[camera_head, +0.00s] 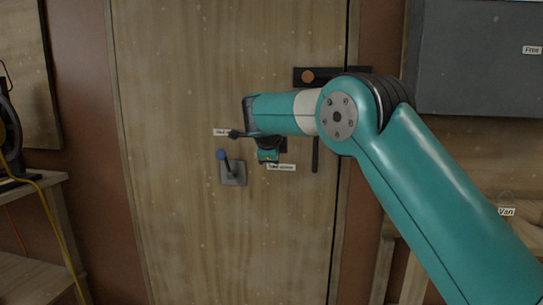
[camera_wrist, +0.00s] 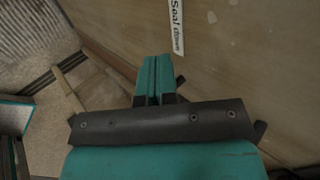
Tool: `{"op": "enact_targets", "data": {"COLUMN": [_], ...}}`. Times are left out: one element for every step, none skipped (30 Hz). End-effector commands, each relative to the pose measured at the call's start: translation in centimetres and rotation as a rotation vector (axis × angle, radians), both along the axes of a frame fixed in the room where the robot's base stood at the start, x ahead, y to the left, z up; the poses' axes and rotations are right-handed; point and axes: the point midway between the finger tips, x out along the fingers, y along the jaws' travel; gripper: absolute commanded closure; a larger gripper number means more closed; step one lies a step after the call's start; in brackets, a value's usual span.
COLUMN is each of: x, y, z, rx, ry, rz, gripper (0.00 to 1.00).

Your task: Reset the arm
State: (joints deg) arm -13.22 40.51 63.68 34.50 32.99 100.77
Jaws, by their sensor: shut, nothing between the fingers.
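My teal arm reaches in from the right in the head view, bent at the elbow, with its end in front of a wooden door (camera_head: 185,60). My gripper (camera_head: 268,156) is near the door's middle, and part of it is hidden behind my wrist. In the wrist view my gripper (camera_wrist: 154,62) shows two teal fingers pressed together with nothing between them. It appears apart from the door face.
A lever with a blue knob (camera_head: 222,155) sits on a grey plate left of my gripper. A black latch bar (camera_head: 308,77) and a dark vertical handle (camera_head: 315,155) are on the door. A "Seal down" label (camera_wrist: 176,27) shows in the wrist view. A grey cabinet (camera_head: 470,60) is at right.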

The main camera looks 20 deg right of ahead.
Motion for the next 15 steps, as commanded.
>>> {"op": "enact_targets", "data": {"x": [-0.7,-1.1,-1.6,-1.8,-2.1,-2.4,-2.6,-2.8,-2.9,-3.0,-3.1,-3.1,-3.2,-3.3,-3.6], "y": [0.5,0.7,0.9,1.1,1.3,1.4,1.5,1.5,1.6,1.6,1.6,1.6,1.7,1.7,1.8], "z": [0.8,1.2,1.7,2.0,2.3,2.6,2.7,2.9,3.0,3.1,3.2,3.2,3.3,3.3,3.3], "rx": [0.0,0.0,0.0,0.0,0.0,0.0,0.0,0.0,0.0,0.0,0.0,0.0,-0.001,-0.004,-0.013], "ry": [0.0,-0.001,0.0,0.0,0.0,0.001,0.001,0.002,0.002,0.003,0.003,0.003,0.005,0.009,0.021], "rz": [0.001,0.001,0.001,0.001,0.001,-0.001,-0.001,-0.001,-0.001,-0.001,-0.003,-0.003,-0.001,0.008,0.029], "gripper": [1.0,1.0,1.0,1.0,1.0,1.0,1.0,1.0,1.0,1.0,1.0,1.0,1.0,1.0,1.0]}}
